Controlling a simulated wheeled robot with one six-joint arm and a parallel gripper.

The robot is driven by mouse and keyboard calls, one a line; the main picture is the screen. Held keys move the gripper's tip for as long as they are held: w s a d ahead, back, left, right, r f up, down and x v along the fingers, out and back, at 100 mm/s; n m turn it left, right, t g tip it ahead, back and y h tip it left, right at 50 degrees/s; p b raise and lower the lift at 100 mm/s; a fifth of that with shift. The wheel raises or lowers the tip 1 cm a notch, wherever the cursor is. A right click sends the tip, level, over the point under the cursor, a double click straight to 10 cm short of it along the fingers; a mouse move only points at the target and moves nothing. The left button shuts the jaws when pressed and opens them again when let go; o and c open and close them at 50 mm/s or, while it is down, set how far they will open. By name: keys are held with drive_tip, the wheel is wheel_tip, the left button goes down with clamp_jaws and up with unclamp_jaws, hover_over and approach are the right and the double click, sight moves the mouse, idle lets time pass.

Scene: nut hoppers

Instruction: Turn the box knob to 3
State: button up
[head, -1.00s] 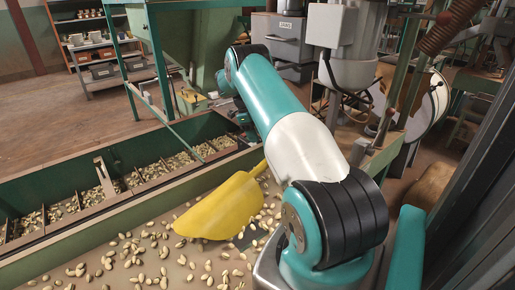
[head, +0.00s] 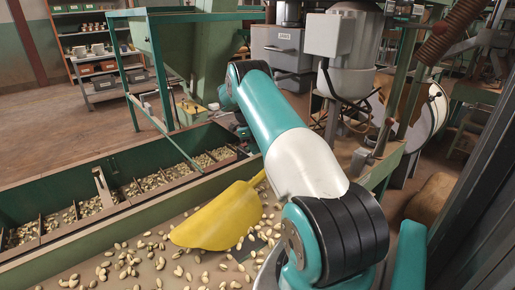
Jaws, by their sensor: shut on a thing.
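My teal and white arm reaches from the lower right to the far end of the green trough. My gripper (head: 238,121) is small and dark there, below the teal wrist and largely hidden behind my forearm. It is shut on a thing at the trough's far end. The knob and its pointer cannot be made out, and neither can the number it points to. The box's face cannot be made out either.
A yellow scoop (head: 218,217) lies among loose nuts on the tan ledge (head: 130,249) in front. The divided green trough (head: 45,197) holds nuts behind it. A green hopper frame (head: 128,100) stands behind. A grey motor (head: 343,40) stands right of my forearm.

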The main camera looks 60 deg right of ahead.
drive_tip(key=shift+f, duration=0.1)
drive_tip(key=shift+m+y+b, duration=0.35)
drive_tip(key=shift+m+y, duration=0.15)
drive_tip(key=shift+m, duration=0.7)
drive_tip(key=m+y, duration=0.1)
drive_tip(key=m, duration=0.2)
drive_tip(key=shift+s+d, duration=0.1)
drive_tip(key=shift+d, duration=0.05)
drive_tip(key=shift+d+m+t+y, duration=0.1)
drive_tip(key=shift+m+t+y, duration=0.55)
drive_tip(key=shift+m, duration=1.15)
drive_tip(key=o, duration=0.9)
drive_tip(key=shift+o, duration=0.2)
